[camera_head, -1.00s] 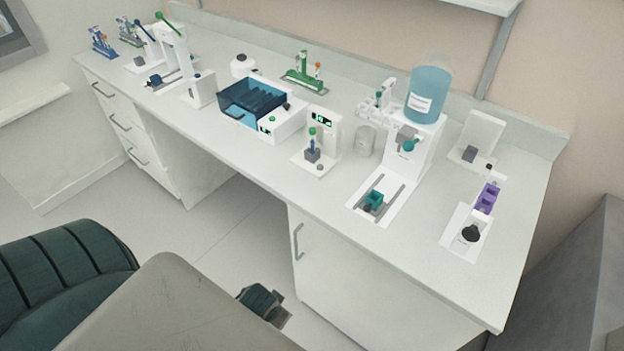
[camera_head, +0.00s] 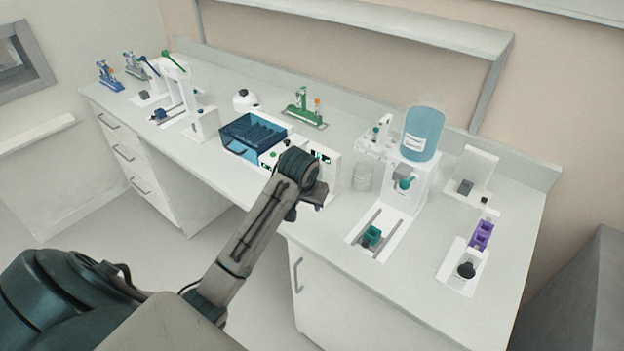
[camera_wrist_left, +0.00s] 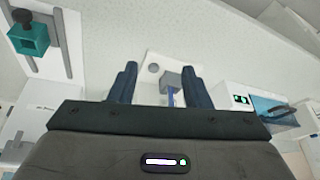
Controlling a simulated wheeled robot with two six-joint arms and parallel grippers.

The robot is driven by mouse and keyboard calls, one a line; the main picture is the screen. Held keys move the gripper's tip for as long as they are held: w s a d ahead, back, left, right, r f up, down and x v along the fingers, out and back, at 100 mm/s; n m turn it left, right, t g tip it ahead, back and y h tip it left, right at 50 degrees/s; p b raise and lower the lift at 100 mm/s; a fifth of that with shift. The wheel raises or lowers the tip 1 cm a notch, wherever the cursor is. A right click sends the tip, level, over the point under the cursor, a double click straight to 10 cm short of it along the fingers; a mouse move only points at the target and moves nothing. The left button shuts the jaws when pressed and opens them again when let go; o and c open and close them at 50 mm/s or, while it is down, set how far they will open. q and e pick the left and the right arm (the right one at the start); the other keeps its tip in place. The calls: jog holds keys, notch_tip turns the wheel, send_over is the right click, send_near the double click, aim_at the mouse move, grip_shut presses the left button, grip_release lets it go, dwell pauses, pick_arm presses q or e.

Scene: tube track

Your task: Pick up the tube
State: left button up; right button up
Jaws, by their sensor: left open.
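My left gripper (camera_head: 316,195) is over the front middle of the bench, in front of a small white device with a green display (camera_head: 327,165). In the left wrist view the gripper (camera_wrist_left: 161,72) is open, with its two dark fingers apart. Between them shows a grey block (camera_wrist_left: 172,79) with a thin blue tube (camera_wrist_left: 171,98) at it; the tube's lower part is cut off by my gripper body. The fingers do not visibly touch the tube. In the head view my arm hides the block and tube. My right gripper is not in view.
A dispenser with a blue bottle (camera_head: 424,134) and a teal holder (camera_head: 371,235) stands to the right. A blue-lidded box (camera_head: 250,135) is to the left. A green rack (camera_head: 303,109) stands behind. Purple holders (camera_head: 481,235) are at far right. Bare bench lies between the devices.

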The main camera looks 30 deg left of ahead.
pick_arm(q)
jog(key=w+a+r+n, duration=0.2)
jog(key=w+a+r, duration=0.3)
jog(key=w+r, duration=0.45)
jog(key=p+x, duration=0.1)
jog(key=x, duration=0.2)
jog(key=p+x, duration=0.2)
jog(key=x, duration=0.1)
jog(key=s+p+x, duration=0.1)
jog(key=p+x, duration=0.1)
jog(key=x, duration=0.1)
jog(key=shift+f, duration=0.25)
jog(key=shift+w+f, duration=0.2)
jog(key=shift+f, duration=0.4)
jog(key=c, duration=0.9)
jog(key=shift+r, duration=0.2)
notch_tip(320, 180, up, 9)
jog(key=b, duration=0.4)
jog(key=shift+r, duration=0.4)
